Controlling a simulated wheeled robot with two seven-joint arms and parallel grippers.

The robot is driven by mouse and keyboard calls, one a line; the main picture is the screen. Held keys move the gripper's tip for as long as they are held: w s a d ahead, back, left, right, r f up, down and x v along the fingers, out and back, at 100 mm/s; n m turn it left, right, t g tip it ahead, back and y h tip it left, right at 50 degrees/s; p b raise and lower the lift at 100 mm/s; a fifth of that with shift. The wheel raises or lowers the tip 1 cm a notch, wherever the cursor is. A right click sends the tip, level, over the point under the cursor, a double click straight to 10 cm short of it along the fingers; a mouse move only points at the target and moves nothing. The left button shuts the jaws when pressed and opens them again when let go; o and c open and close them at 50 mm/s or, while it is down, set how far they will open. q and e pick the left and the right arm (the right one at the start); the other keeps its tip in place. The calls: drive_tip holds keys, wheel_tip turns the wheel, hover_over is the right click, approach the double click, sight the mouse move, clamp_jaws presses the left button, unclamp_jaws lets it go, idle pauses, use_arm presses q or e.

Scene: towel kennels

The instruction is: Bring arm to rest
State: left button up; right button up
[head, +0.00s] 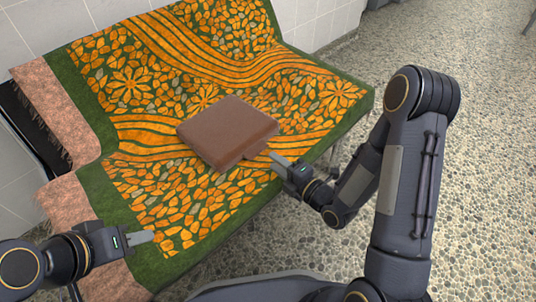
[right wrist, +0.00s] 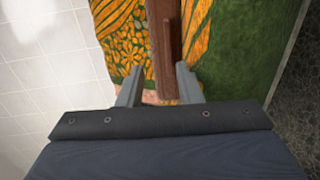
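A brown case (head: 228,131) lies on the green and orange patterned towel (head: 165,180) that covers a bench. My right gripper (head: 275,158) is beside the case's near right edge in the head view. In the right wrist view its two fingers (right wrist: 159,75) are apart, with the brown case (right wrist: 163,40) in line with the gap between them; I cannot tell whether they touch it. My left gripper (head: 145,237) is over the towel's lower left part, away from the case; its finger opening cannot be made out.
The bench stands against a white tiled wall (head: 25,195). A pinkish-brown border (head: 55,110) runs along the towel's left side. Pebbled floor (head: 490,150) lies clear to the right of the bench.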

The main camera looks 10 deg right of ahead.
drive_tip(key=shift+s+d+r, duration=0.25)
drive_tip(key=shift+s+d, duration=0.15)
drive_tip(key=shift+s, duration=0.05)
drive_tip(key=shift+w+d+r, duration=0.15)
drive_tip(key=s+d+r+m+g+h, duration=0.3)
drive_tip(key=d+r+m+h, duration=0.45)
drive_tip(key=d+m, duration=0.5)
drive_tip(key=s+a+r+m+g+y, duration=0.1)
drive_tip(key=s+a+r+m+g, duration=0.15)
drive_tip(key=s+m, duration=0.6)
drive_tip(key=s+a+r+m+g+y, duration=0.1)
drive_tip(key=s+r+m+g, duration=0.2)
drive_tip(key=s+m, duration=0.55)
wheel_tip(320, 180, up, 37)
drive_tip(key=s+n+p, duration=0.1)
drive_tip(key=n+p, duration=0.2)
drive_tip(key=p, duration=3.4)
drive_tip(key=shift+s, duration=0.3)
